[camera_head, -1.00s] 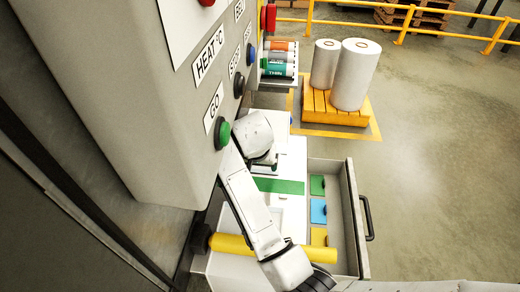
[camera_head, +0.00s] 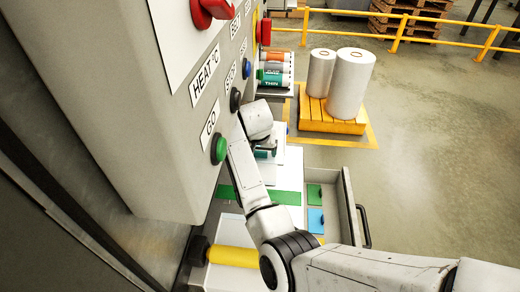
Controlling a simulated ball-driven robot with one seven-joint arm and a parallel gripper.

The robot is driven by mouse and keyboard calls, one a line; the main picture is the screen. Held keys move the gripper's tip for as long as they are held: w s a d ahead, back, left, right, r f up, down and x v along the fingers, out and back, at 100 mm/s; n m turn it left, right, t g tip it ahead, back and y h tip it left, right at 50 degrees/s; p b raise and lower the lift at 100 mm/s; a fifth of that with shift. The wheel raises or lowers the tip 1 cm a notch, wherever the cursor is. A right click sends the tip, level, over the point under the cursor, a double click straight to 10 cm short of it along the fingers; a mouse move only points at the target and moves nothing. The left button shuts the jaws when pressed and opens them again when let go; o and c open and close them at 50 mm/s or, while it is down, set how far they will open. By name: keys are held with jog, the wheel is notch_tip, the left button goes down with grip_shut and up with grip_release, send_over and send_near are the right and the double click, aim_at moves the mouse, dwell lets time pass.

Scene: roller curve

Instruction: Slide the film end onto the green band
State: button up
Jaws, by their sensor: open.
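The green band (camera_head: 285,197) lies flat across the white work surface, its middle partly behind my arm. Pale, sheet-like material (camera_head: 291,166) lies just beyond the band; I cannot clearly tell the film end's edge from the white surface. My gripper (camera_head: 266,153) is open, small and partly hidden below my wrist, over the pale area beyond the band. Whether it touches the film cannot be seen.
A control box with a green button (camera_head: 219,148) overhangs at left, close to my arm. A yellow roller (camera_head: 232,256) lies in front. An open drawer (camera_head: 349,208) with coloured pads stands at right. White rolls (camera_head: 351,83) stand on a yellow pallet (camera_head: 330,122).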

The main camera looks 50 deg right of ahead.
jog(key=c, duration=1.1)
jog(key=shift+s+a, duration=0.1)
